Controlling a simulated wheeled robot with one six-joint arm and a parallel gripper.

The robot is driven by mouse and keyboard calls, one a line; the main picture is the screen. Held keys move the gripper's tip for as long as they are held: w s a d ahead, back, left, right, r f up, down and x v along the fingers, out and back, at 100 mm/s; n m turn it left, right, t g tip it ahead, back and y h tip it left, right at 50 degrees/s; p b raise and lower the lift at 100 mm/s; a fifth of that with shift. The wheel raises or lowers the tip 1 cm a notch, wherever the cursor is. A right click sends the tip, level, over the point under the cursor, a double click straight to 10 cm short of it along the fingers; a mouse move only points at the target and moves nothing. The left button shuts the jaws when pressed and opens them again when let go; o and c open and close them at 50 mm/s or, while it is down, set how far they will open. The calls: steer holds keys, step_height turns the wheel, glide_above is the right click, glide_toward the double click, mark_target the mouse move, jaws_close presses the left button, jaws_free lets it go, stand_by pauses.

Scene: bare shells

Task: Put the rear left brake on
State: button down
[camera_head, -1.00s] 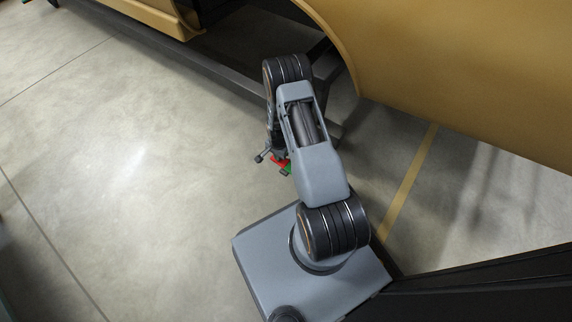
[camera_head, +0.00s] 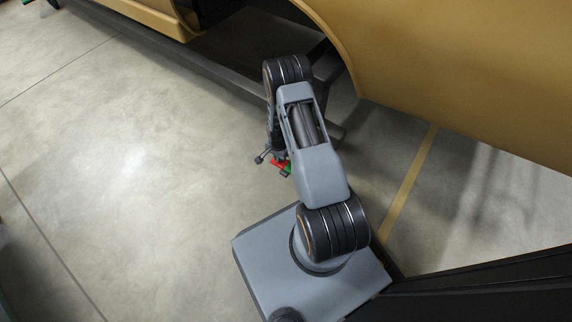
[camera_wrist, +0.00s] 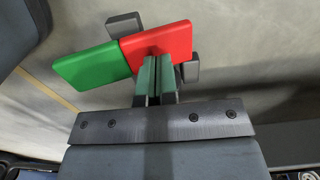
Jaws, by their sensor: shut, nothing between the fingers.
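My gripper (camera_wrist: 158,68) is shut, with its two narrow grey-green fingers side by side and nothing between them. In the wrist view a red plate (camera_wrist: 160,40) and a green plate (camera_wrist: 92,66) show at and beyond the fingertips, with small grey blocks beside them. I cannot tell what these plates belong to. In the head view the gripper is mostly hidden behind my arm, with small red and green pieces showing low beside it. A tan car shell (camera_head: 450,70) with a dark wheel arch stands above and right of it. No brake can be made out clearly.
A dark beam (camera_head: 215,75) runs along the shell's lower edge. A yellow line (camera_head: 408,182) crosses the floor on the right. A black panel (camera_head: 490,290) is at the lower right. The concrete floor (camera_head: 130,170) to the left is clear.

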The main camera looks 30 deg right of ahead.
steer(key=shift+r+p, duration=1.95)
steer(key=shift+r, duration=1.1)
